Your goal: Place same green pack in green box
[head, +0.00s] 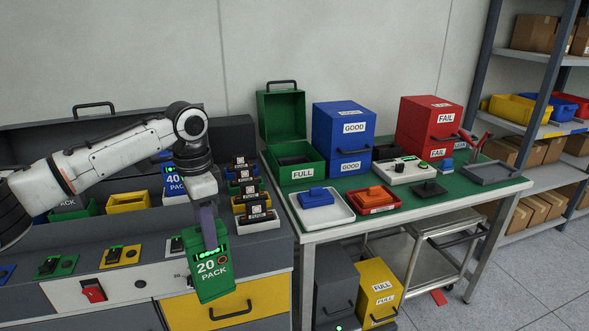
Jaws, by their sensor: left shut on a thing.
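My left gripper (208,225) is shut on a green pack (212,268) marked "20 PACK". It holds the pack upright, slightly tilted, in the air in front of the grey workbench and above the yellow drawer. A green box (300,172) labelled "FULL" stands on the green-topped table, to the right and behind the pack. Its lid (282,117) is raised and its dark inside shows in part. My right gripper is not in view.
A blue "GOOD" box (343,120) and a red "FAIL" box (428,120) stand beside the green box. A white tray (342,219) and red tray (393,204) lie in front. Several fuse packs (262,222) line the workbench's right end.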

